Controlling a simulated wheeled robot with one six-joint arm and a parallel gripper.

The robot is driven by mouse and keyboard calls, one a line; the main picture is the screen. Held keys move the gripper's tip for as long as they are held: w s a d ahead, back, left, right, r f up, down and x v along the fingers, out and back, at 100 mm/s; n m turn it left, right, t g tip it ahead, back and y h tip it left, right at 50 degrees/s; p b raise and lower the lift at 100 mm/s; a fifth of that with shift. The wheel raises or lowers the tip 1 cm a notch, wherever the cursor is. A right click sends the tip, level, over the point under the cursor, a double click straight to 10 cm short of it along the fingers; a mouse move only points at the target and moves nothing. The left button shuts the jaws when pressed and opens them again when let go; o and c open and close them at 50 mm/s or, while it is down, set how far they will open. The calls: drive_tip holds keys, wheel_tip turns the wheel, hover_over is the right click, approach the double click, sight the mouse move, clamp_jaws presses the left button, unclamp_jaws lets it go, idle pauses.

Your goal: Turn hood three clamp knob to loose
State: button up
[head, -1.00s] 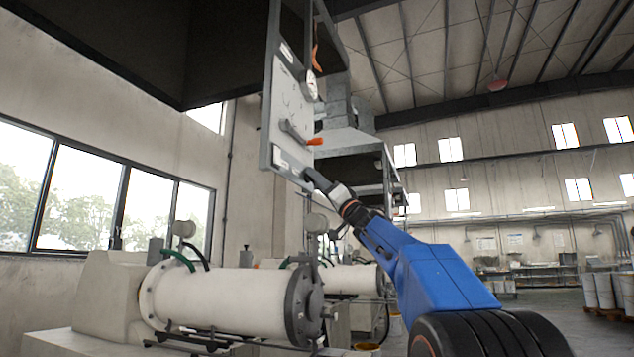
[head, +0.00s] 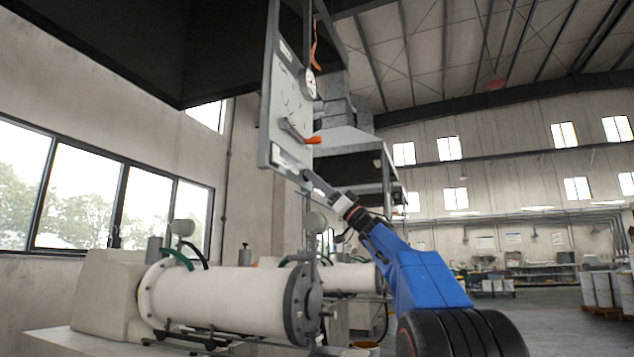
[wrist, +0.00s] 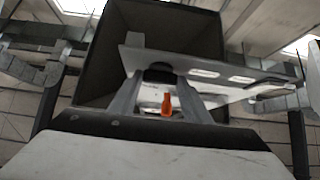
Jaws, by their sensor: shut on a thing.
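The hood's grey control panel (head: 284,105) hangs upright at the hood's edge in the head view. A dark round knob (wrist: 159,75) is at the panel's near edge in the wrist view, between my two fingertips. My gripper (wrist: 160,84) is shut on this knob. I cannot read the knob's setting or any hood number.
An orange-tipped lever (head: 312,140) and a round gauge (head: 310,84) are on the panel above my gripper. The orange tip also shows in the wrist view (wrist: 166,105). The dark hood (head: 110,40) overhangs at left.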

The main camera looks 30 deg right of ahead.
drive_tip(key=o, duration=1)
drive_tip(key=shift+o, duration=0.2)
drive_tip(key=v, duration=1.7)
drive_tip(key=shift+s+f, duration=0.2)
drive_tip(key=shift+d, duration=0.1)
